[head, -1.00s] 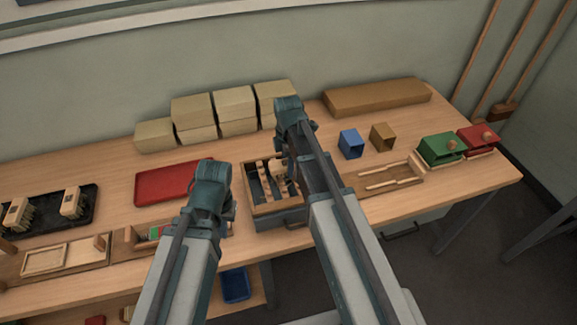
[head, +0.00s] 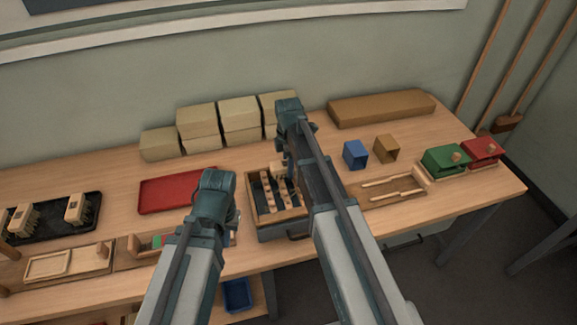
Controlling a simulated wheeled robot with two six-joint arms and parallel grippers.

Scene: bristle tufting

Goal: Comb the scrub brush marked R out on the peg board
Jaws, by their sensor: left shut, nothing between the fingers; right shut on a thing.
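A wooden box (head: 307,214) with dark slots and several pale wooden pieces (head: 266,192) stands at mid-bench. My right gripper (head: 287,166) is over its back part, mostly hidden by my own arm. It is shut on a small pale wooden block (head: 278,169), apparently a brush. No letter R is readable, and bristles and pegs are too small to tell. My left gripper (head: 232,218) is shut and empty, left of the box. Two brushes, a right one (head: 76,208) and a left one (head: 22,218), stand bristles down on a black tray (head: 50,232).
A red tray (head: 160,195) lies left of the box. Blue (head: 355,155) and brown (head: 387,148) bins, a wooden board with rods (head: 390,190), and green (head: 443,160) and red (head: 482,151) boxes stand right. Tan blocks (head: 198,122) line the wall.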

